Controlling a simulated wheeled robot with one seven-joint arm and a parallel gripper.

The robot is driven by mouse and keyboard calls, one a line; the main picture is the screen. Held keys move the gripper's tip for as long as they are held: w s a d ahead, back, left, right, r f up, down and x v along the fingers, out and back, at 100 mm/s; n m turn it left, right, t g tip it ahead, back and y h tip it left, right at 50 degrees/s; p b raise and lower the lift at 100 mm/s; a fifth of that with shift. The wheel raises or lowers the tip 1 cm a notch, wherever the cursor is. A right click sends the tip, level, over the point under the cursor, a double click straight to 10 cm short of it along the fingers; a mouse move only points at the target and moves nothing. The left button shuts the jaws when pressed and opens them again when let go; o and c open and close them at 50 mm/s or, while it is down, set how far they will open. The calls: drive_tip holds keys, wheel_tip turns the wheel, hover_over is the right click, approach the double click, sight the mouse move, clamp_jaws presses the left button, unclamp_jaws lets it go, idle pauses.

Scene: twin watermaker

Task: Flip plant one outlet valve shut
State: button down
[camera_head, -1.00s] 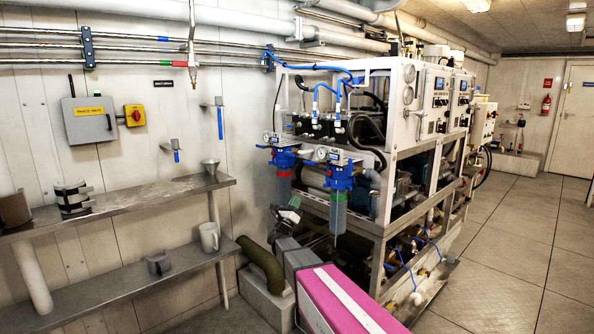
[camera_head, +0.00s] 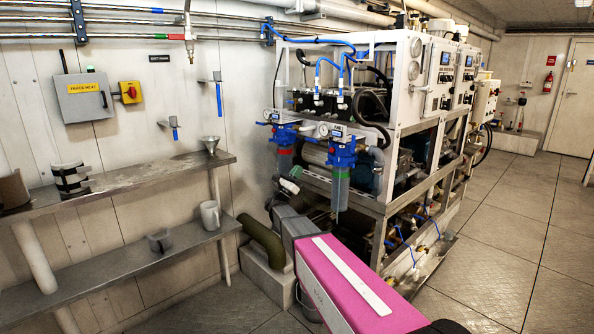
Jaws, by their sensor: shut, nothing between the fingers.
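My arm reaches in from the bottom right, past its pink link. My gripper (camera_head: 289,187) is small at the far end, in front of the lower left of the plant frame; it is shut and empty, its fingertips hard to make out. The near watermaker plant (camera_head: 342,150) is a white rack with blue-capped filter housings (camera_head: 342,153). Two blue-levered valves are on the wall to its left: an upper one (camera_head: 219,98) and a lower one (camera_head: 174,133), both levers hanging down. My gripper is apart from both. I cannot tell which fitting is the plant one outlet valve; no legible label marks it.
Two metal shelves (camera_head: 130,193) along the left wall hold a funnel (camera_head: 210,143), a mug (camera_head: 210,214) and clamps. A green-brown pipe elbow (camera_head: 262,238) stands on a block close to my arm. Floor (camera_head: 500,240) is clear to the right.

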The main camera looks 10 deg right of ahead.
sight(313, 140)
drive_tip(key=w+d+r, duration=0.3)
drive_tip(key=d+r, duration=0.1)
drive_tip(key=r, duration=0.5)
drive_tip(key=shift+w+d+r+m, duration=0.1)
drive_tip(key=shift+m, duration=0.2)
drive_tip(key=shift+m+g+h, duration=0.4)
drive_tip(key=shift+m+g, duration=0.1)
